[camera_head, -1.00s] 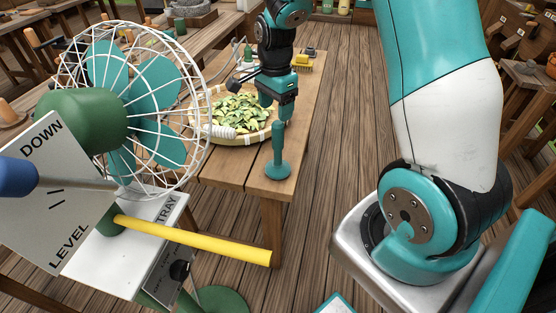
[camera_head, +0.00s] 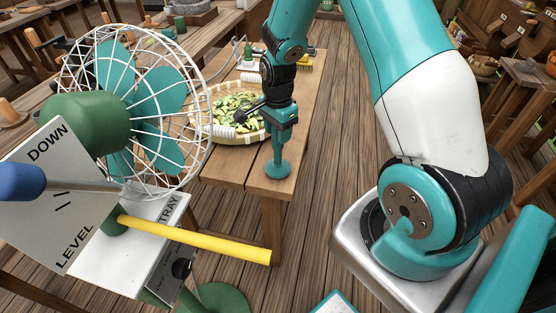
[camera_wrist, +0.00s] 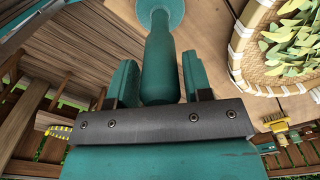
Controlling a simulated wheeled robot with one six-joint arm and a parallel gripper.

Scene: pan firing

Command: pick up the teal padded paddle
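The teal padded paddle (camera_head: 278,169) stands upright on the wooden table near its front edge, with its round pad down. In the wrist view its handle (camera_wrist: 161,62) runs up between my two fingers, and the round pad (camera_wrist: 163,10) shows beyond. My gripper (camera_head: 280,134) is lowered over the top of the paddle, one finger on each side of the handle. It also shows in the wrist view (camera_wrist: 160,75), with narrow gaps seeming to remain between fingers and handle. The upper end of the handle is hidden by my gripper in the head view.
A woven tray of green leaves (camera_head: 197,102) sits just left of my gripper on the table (camera_head: 235,177). A caged fan (camera_head: 145,95) stands left, with a yellow bar (camera_head: 195,239) below it. A yellow brush (camera_head: 304,62) lies at the table's back.

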